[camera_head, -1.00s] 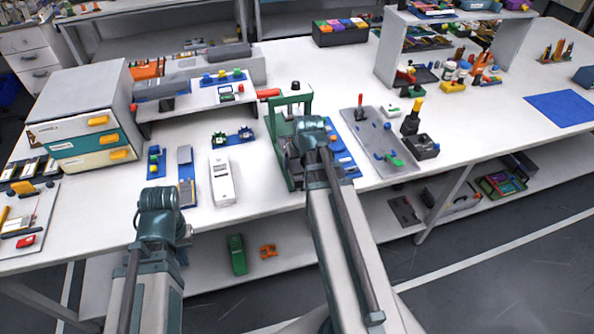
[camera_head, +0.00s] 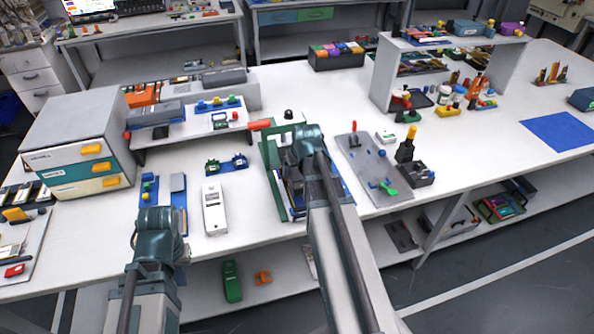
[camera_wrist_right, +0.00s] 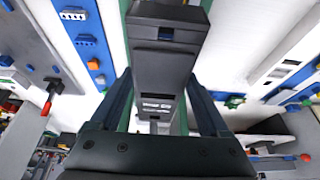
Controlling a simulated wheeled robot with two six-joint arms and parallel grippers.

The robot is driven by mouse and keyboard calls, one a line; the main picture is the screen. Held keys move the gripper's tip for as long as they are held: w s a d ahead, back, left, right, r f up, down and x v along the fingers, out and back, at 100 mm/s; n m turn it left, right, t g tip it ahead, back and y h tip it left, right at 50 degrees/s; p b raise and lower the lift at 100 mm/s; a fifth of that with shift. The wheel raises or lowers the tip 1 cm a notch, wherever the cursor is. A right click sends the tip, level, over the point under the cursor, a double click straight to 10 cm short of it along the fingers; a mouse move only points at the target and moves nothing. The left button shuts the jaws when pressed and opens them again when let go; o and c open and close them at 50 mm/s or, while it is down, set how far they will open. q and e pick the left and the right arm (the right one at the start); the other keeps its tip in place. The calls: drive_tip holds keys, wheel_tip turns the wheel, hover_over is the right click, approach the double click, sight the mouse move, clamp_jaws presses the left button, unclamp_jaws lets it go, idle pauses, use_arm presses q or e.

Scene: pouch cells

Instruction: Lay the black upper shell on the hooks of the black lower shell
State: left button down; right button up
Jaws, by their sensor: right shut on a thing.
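In the right wrist view my right gripper (camera_wrist_right: 160,80) is shut on a long black shell (camera_wrist_right: 165,64) with a small pale label. Another black piece (camera_wrist_right: 168,14), wider, shows directly past its far end; I cannot tell whether they touch or are one part. In the head view my right gripper's fingers and the shell are hidden behind my right wrist, over the green-framed fixture (camera_head: 270,160). The black lower shell and its hooks cannot be made out for certain. My left wrist shows at the lower left, over the bench's front edge; its gripper fingers are hidden.
A grey board (camera_head: 362,165) with a red-handled tool lies right of the fixture. A white device (camera_head: 214,210) lies to its left. A drawer cabinet (camera_head: 75,150) stands at the left, a low shelf (camera_head: 185,128) behind. Bare bench lies near the blue mat (camera_head: 558,132).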

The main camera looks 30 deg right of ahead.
drive_tip(key=shift+f+b, duration=2.05)
drive_tip(key=shift+f, duration=0.25)
drive_tip(key=shift+f+b, duration=1.05)
drive_tip(key=o, duration=1.2)
drive_tip(key=shift+o, duration=0.2)
drive_tip(key=shift+r, duration=0.15)
drive_tip(key=p+v, duration=1.3)
drive_tip(key=shift+s+a+r, duration=0.1)
drive_tip(key=shift+s+r, duration=0.15)
